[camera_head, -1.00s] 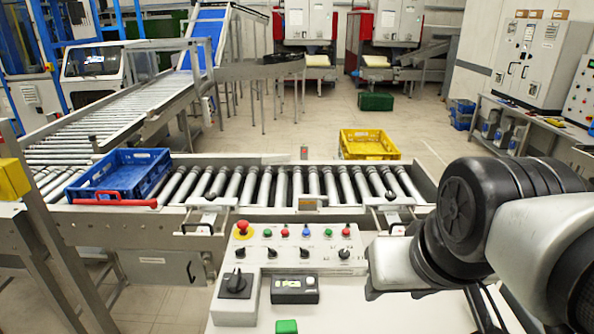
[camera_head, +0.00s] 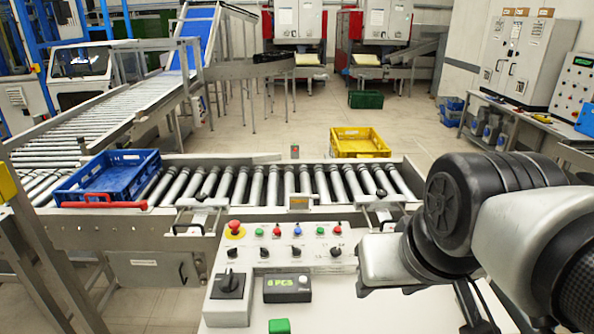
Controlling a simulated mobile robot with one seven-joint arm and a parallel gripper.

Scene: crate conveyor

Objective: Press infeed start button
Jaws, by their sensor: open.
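The control panel (camera_head: 215,257) stands in front of the roller conveyor. Its top row holds a red mushroom button on yellow (camera_head: 235,227), a left green button (camera_head: 259,232), a red button (camera_head: 277,232), a blue button (camera_head: 297,231), a right green button (camera_head: 320,230) and another red button (camera_head: 338,229). The labels are too small to read, so I cannot tell which green button is infeed start. My arm comes in from the right, beside the panel's right edge. My gripper is not in view.
A blue crate (camera_head: 62,194) sits at the left of the roller conveyor (camera_head: 258,185), behind a red bar (camera_head: 105,204). A yellow crate (camera_head: 360,154) stands beyond the conveyor. The panel also has several black knobs, a large black rotary switch (camera_head: 230,283) and a lit display (camera_head: 288,288).

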